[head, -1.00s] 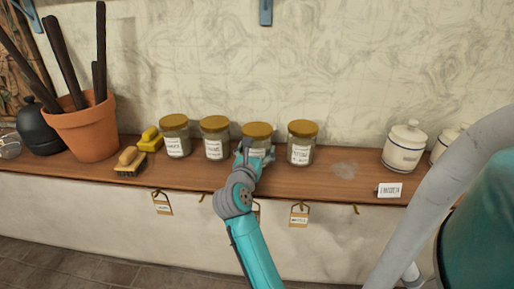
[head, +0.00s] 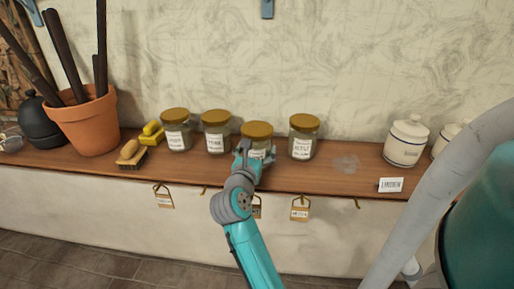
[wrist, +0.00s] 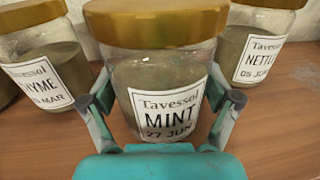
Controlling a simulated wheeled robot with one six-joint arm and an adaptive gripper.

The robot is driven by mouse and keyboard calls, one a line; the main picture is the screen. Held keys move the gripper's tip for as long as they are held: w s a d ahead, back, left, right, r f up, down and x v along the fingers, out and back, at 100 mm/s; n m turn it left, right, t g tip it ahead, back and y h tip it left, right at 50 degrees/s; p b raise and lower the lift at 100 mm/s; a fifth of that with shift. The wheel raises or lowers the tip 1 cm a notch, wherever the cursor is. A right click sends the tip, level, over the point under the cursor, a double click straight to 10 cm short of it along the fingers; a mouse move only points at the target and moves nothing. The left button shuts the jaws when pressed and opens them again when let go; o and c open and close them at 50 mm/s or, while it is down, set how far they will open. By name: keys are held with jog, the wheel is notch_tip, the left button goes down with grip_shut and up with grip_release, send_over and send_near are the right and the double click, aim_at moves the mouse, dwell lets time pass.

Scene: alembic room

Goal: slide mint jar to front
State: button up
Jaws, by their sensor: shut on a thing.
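The mint jar (wrist: 165,75) is a glass jar with a gold lid and a white label reading MINT, 27 JUN. It stands upright on the wooden shelf (head: 330,185), and in the head view its gold lid (head: 257,130) shows above my gripper. My gripper (head: 252,160) reaches it from the front, and in the wrist view its two teal fingers (wrist: 163,115) press on the left and right sides of the jar. The jar stands a little nearer the shelf's front edge than its neighbours. Its lower body is partly hidden by my gripper in the head view.
The thyme jar (wrist: 38,60) is close on the left and the nettle jar (wrist: 258,40) on the right. Another jar (head: 176,130), brushes (head: 132,153) and a terracotta pot (head: 88,125) stand further left. A white canister (head: 406,142) stands right, beyond free shelf. Tags hang below the front edge.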

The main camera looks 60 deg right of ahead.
jog(key=shift+v, duration=0.95)
jog(key=shift+s, duration=0.1)
jog(key=o, duration=1.2)
jog(key=v, duration=1.2)
